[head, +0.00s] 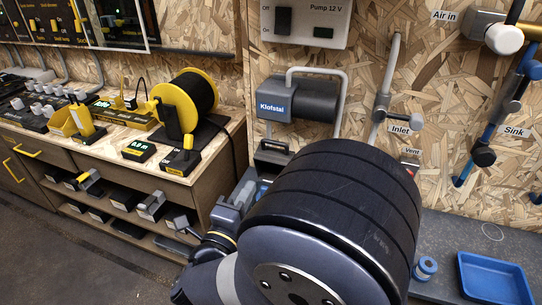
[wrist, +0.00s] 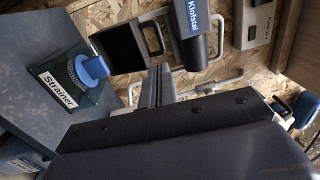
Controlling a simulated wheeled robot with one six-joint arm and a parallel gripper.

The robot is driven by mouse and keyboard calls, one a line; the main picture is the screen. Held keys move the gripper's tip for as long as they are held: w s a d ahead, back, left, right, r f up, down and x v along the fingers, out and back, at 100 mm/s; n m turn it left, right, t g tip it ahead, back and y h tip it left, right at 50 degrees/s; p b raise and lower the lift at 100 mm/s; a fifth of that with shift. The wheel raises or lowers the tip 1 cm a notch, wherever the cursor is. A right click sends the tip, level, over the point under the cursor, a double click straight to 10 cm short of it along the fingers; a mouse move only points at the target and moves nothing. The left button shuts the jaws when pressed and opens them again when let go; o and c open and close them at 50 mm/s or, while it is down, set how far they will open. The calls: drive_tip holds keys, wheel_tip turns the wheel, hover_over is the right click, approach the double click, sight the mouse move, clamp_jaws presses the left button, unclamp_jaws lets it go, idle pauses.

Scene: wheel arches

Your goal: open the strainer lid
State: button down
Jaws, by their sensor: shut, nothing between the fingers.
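The strainer (wrist: 58,90), marked by a white "Strainer" label, shows at the left of the wrist view. A blue lid or knob (wrist: 93,68) sits by a dark ribbed ring on it. I cannot tell how far the lid is turned or lifted. My gripper (wrist: 157,85) is shut and empty, to the right of the strainer in the wrist view and apart from it. In the head view my large dark arm link hides most of the strainer area.
The Klofstal pump (head: 305,98) is on the chipboard wall, with pipes and the inlet valve (head: 381,115) beside it. A blue tray (head: 493,278) and a small blue spool (head: 425,268) are on the dark counter at the right. A wooden bench with a yellow cable reel (head: 185,98) is at the left.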

approach(269, 152)
drive_tip(key=w+d+r, duration=0.2)
drive_tip(key=w, duration=0.1)
drive_tip(key=w+d+r, duration=0.1)
drive_tip(key=w+r, duration=0.1)
drive_tip(key=shift+d, duration=0.15)
drive_tip(key=shift+r, duration=0.1)
